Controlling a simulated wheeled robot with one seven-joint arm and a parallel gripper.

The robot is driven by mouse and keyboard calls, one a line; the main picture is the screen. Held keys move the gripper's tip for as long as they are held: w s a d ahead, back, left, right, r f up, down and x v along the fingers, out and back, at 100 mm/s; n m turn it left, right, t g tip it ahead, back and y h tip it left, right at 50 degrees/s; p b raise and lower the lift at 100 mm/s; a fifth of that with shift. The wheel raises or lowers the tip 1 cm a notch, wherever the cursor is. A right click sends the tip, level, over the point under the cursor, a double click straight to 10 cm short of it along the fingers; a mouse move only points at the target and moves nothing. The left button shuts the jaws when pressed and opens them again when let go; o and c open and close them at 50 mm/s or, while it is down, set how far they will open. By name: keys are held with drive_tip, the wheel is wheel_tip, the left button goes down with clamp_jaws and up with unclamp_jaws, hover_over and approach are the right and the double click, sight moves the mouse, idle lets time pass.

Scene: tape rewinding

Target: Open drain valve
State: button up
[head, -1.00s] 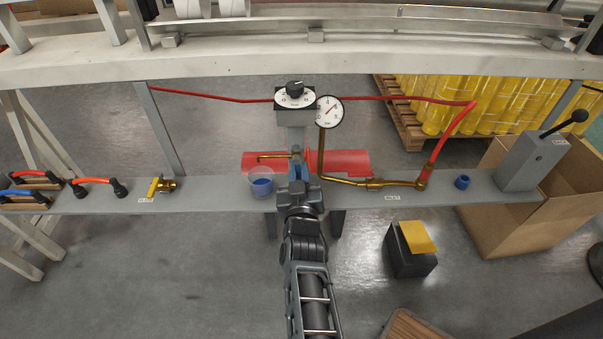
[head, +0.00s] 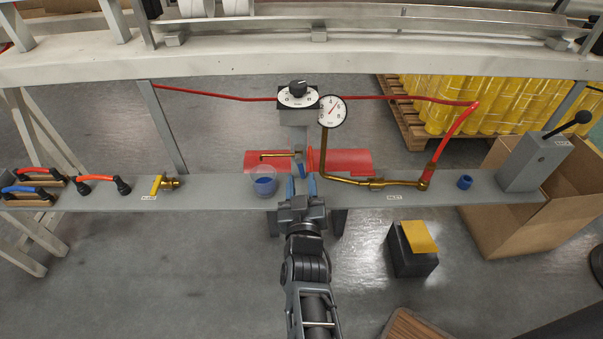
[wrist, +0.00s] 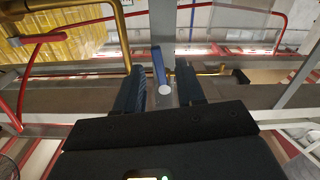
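The drain valve (head: 297,154) is a brass pipe fitting in front of the grey post, with a short blue lever (head: 302,171) that hangs down, slightly tilted. The lever also shows in the wrist view (wrist: 158,66). My gripper (head: 301,187) is just in front of the valve, its two fingers apart with nothing held. In the wrist view my open gripper (wrist: 160,90) has the lever between and beyond its fingertips; I see no contact. A clear cup with blue contents (head: 264,184) stands on the shelf left of my gripper.
A pressure gauge (head: 331,111) and black-knob dial (head: 297,94) stand above. A brass pipe (head: 375,184) runs right to a red hose (head: 456,135). A yellow-handled brass valve (head: 164,184) sits left on the grey shelf (head: 215,187). A grey lever box (head: 533,163) stands right.

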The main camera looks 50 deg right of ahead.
drive_tip(key=v, duration=0.3)
drive_tip(key=shift+s+a, duration=0.25)
idle(0.4)
